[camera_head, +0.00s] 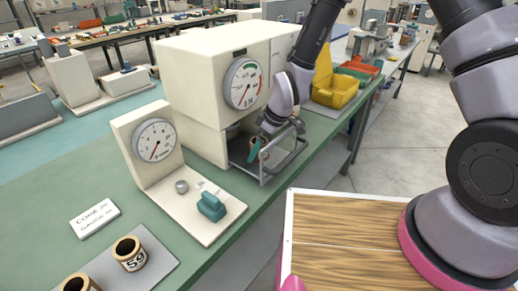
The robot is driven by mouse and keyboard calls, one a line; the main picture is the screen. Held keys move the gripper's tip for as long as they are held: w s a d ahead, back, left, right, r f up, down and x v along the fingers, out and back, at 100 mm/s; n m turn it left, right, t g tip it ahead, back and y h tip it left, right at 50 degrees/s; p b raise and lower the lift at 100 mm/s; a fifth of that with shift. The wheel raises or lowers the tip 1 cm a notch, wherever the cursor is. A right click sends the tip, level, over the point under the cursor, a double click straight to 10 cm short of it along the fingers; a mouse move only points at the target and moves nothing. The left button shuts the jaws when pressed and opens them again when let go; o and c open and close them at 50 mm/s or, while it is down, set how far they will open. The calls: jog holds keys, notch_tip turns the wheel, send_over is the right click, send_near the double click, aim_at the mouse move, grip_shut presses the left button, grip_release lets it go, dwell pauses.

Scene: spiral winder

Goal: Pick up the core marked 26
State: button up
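One brown tube-shaped core (130,252) with a label reading 59 stands on a grey mat at the lower left. A second brown core (78,284) stands left of it, cut off by the bottom edge, with no number readable. My gripper (262,148) is at the open bay of the cream machine, behind a metal guard frame (284,158). Something brown and teal shows at its fingers, too small to tell whether it is held. I see no core that I can read as 26.
A white card (95,218) with small writing lies on the green bench. A dial gauge (154,140) stands on a cream base with a teal block (211,206). The cream machine (205,80) has a dial. Yellow bin (335,90) stands beyond.

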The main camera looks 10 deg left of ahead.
jog(key=c, duration=1.4)
jog(key=shift+r, duration=0.15)
